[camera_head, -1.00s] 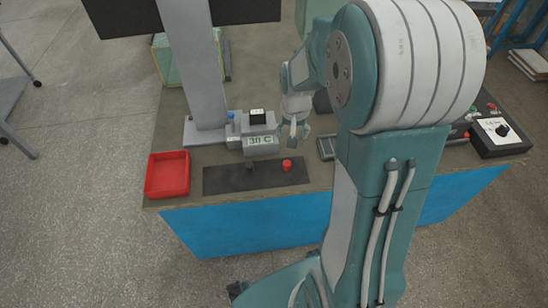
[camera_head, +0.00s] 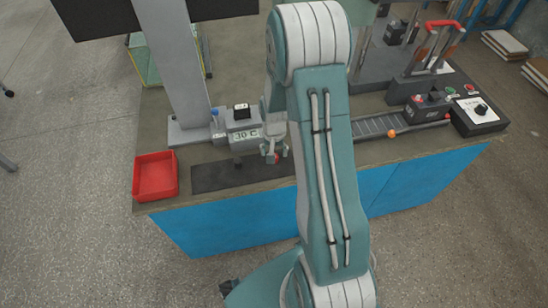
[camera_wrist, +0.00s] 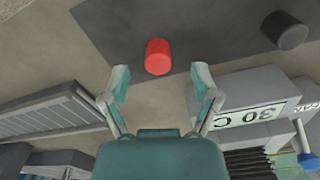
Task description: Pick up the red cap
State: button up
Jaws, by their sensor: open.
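The red cap (camera_wrist: 158,57) stands on a dark mat (camera_wrist: 205,40) in the wrist view, just beyond the fingertips and roughly centred between them. In the head view only a small part of the red cap (camera_head: 278,156) shows behind my gripper (camera_head: 273,155). My gripper (camera_wrist: 160,80) is open and empty in the wrist view, with one finger on each side of the line to the cap. It does not touch the cap as far as I can see.
A black cap (camera_wrist: 285,30) stands on the same mat. A grey device with a "30 C" display (camera_head: 246,133) is close by. A red tray (camera_head: 156,176) lies at the left table end. A grooved track (camera_head: 380,125) with an orange ball (camera_head: 391,133) is to the right.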

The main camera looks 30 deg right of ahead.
jog(key=shift+d+f, duration=0.1)
jog(key=shift+f, duration=1.45)
jog(key=c, duration=0.8)
jog(key=shift+r, duration=0.1)
jog(key=shift+c, duration=0.2)
